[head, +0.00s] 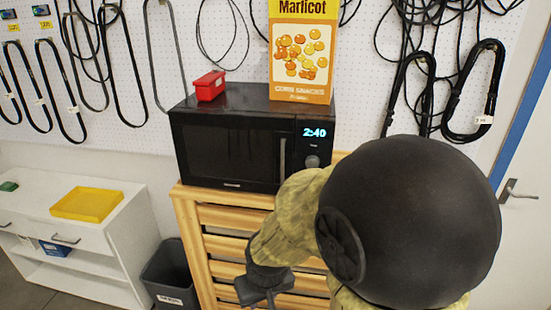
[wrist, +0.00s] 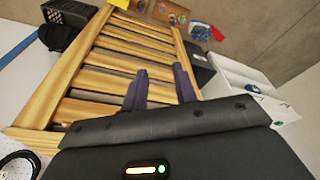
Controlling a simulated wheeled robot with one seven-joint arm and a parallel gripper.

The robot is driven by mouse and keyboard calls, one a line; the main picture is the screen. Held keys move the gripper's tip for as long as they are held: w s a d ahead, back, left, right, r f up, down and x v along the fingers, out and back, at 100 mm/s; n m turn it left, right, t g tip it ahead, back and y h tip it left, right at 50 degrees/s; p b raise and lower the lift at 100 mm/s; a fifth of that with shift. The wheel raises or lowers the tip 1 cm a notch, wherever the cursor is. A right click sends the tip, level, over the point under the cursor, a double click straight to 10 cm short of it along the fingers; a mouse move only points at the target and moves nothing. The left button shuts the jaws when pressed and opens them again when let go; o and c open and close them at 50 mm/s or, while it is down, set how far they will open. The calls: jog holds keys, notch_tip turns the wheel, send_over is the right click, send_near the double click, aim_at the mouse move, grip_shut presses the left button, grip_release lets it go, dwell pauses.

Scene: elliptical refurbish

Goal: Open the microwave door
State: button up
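The black microwave (head: 225,150) stands on a slatted wooden stand, its door shut flat against the front. Its vertical door handle (head: 282,158) is at the door's right side, beside the control panel with a 2:40 display (head: 314,133). My gripper (head: 264,298) is low in front of the stand, below the microwave and apart from the handle. In the wrist view its two dark fingers (wrist: 160,88) are spread with a gap between them and nothing held. My arm hides the lower right of the microwave and part of the stand.
The wooden stand (head: 212,215) has open slats close to my gripper. On the microwave are a red box (head: 210,86) and an orange snack box (head: 300,60). A dark bin (head: 172,275) and white cabinet (head: 112,240) with a yellow tray (head: 87,204) are left. Cables hang behind.

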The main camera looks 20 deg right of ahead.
jog(key=shift+w, duration=0.15)
jog(key=w+a+r+m+t+h, duration=0.1)
jog(key=w+r+m+t+h, duration=0.2)
jog(key=w+t, duration=0.8)
jog(key=w+d+r+m+h+b, duration=0.1)
jog(key=w+d+r+m+h, duration=0.1)
jog(key=r+h, duration=0.3)
jog(key=w+d+r+m+h, duration=0.2)
jog(key=d+r+m+h, duration=0.2)
jog(key=r, duration=0.2)
jog(key=shift+d+g+h+b, duration=0.2)
jog(key=shift+g+h+b, duration=0.2)
jog(key=shift+d, duration=0.1)
